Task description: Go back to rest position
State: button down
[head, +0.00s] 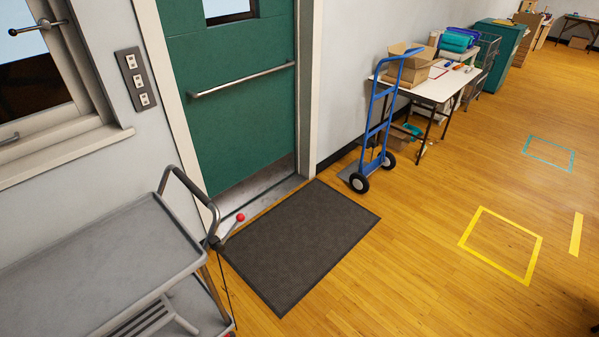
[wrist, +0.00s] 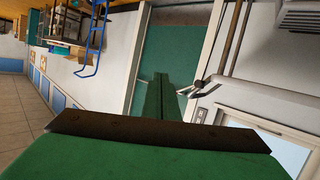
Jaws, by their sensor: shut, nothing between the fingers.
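My gripper (wrist: 160,80) shows in the wrist view as dark green fingers pressed together, with nothing between them. It points toward the green door (wrist: 188,50), clear of any object. Behind the fingers are a brown plate and a green body across the bottom of that view. My gripper is not seen in the head view. There the green door (head: 235,85) is shut, with a horizontal bar across it.
A grey cart (head: 95,265) stands at the lower left, with a red-knobbed lever at its handle. A dark mat (head: 300,240) lies before the door. A blue hand truck (head: 378,130) and a loaded table (head: 432,88) line the wall. The wooden floor at right is open.

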jog(key=s+d+r+m, duration=0.1)
jog(key=s+d+r, duration=0.1)
jog(key=s, duration=0.6)
jog(key=s+d+r+m+h, duration=0.1)
jog(key=s+d+r, duration=0.1)
jog(key=s, duration=0.7)
jog(key=shift+r+t+h, duration=0.25)
jog(key=shift+t+h, duration=0.05)
jog(key=shift+t, duration=0.1)
